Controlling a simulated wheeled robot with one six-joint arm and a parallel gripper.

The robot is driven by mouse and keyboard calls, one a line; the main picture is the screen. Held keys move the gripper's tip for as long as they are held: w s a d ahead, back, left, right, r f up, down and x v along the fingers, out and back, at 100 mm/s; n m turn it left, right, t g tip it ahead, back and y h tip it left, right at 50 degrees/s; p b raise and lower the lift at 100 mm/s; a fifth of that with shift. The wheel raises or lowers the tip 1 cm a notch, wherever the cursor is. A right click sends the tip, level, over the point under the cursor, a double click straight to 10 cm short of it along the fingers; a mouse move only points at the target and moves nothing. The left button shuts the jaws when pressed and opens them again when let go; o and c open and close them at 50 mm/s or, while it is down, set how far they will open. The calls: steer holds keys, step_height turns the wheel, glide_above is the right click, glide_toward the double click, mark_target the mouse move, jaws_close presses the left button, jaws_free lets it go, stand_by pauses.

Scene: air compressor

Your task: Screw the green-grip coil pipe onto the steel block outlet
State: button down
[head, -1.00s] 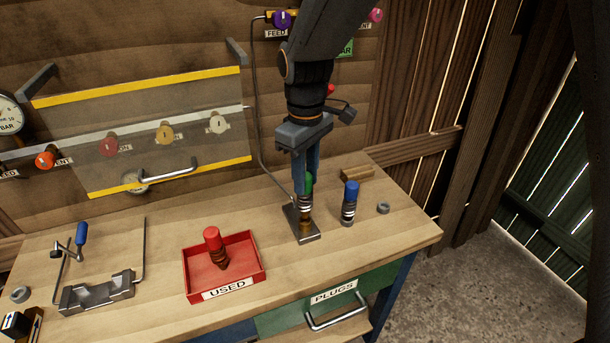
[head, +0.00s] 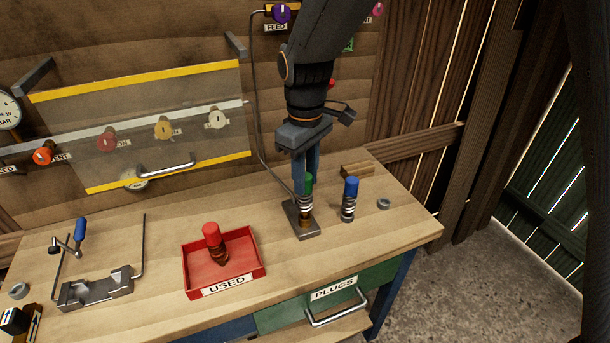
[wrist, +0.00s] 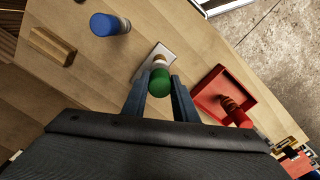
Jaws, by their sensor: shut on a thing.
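The green-grip coil pipe (head: 307,202) stands upright at the steel block (head: 308,234) on the bench. Its silver coil sits below the green grip, over a brass-coloured outlet. My gripper (head: 307,177) points down from above and is shut on the green grip. In the wrist view the green grip (wrist: 159,83) lies between the two fingers of my gripper (wrist: 159,90), above the pale plate of the steel block (wrist: 146,66). Whether the thread is engaged cannot be told.
A blue-grip coil pipe (head: 350,199) stands close to the right, with a grey ring (head: 384,204) and a wooden block (head: 356,170) nearby. A red USED tray (head: 254,271) holding a red-grip piece (head: 213,240) is at left. A thin cable runs behind the gripper.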

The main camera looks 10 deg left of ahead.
steer(key=shift+f, duration=0.55)
steer(key=c, duration=1.1)
jaws_free()
steer(key=shift+r, duration=0.1)
step_height(320, 180, up, 5)
steer(key=p, duration=0.3)
steer(key=shift+p, duration=0.3)
step_height(320, 180, up, 7)
steer(key=b, duration=0.3)
steer(key=s+d+f+m+b, duration=0.1)
steer(key=s+d+f+m, duration=0.2)
steer(key=d, duration=0.6)
steer(key=s+d+f+m+t+b, duration=0.1)
steer(key=s+d+f+m, duration=0.2)
steer(key=d, duration=0.6)
steer(key=s+d+f+m+b, duration=0.1)
steer(key=s+d+f+m, duration=0.2)
steer(key=d+f+m, duration=0.3)
steer(key=d+f, duration=0.2)
steer(key=d, duration=0.2)
steer(key=shift+s+f, duration=0.15)
steer(key=shift+f, duration=0.1)
